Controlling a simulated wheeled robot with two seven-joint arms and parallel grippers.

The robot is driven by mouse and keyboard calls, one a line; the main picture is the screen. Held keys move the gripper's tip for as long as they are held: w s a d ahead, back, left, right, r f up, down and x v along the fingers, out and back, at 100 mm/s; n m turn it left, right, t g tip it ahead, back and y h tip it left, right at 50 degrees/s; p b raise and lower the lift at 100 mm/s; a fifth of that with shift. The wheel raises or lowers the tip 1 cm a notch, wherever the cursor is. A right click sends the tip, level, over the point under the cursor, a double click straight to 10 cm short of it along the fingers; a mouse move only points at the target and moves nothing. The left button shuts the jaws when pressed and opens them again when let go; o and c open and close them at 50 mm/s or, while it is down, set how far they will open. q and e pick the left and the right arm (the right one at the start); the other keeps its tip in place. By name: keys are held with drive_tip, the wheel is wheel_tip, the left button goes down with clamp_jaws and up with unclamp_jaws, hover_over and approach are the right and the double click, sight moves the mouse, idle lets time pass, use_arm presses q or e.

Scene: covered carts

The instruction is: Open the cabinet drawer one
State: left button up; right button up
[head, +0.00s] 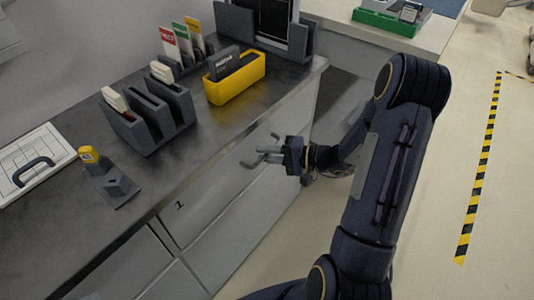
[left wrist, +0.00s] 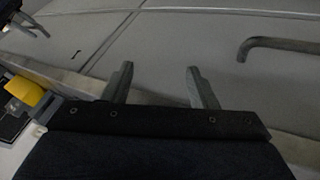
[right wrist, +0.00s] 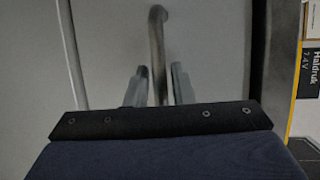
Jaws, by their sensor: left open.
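The drawer marked 1 (head: 207,222) is in the grey cabinet front below the dark countertop. Its label also shows in the left wrist view (left wrist: 77,53). My right gripper (head: 268,156) is at the grey bar handle (head: 249,164) on this front. In the right wrist view the handle (right wrist: 157,45) runs between the two fingers of my right gripper (right wrist: 158,86), with narrow gaps beside it. The drawer front looks flush with the cabinet. My left gripper (left wrist: 160,87) is open and empty, outside the head view. Another view of a bar handle (left wrist: 275,45) lies to its right.
The countertop (head: 170,165) carries a yellow bin (head: 235,82), a dark slotted rack (head: 148,115), a small yellow-topped item (head: 89,155) and a white board (head: 30,165). Free floor (head: 475,130) with a striped tape line (head: 480,165) lies right of my right arm.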

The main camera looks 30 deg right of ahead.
clamp_jaws()
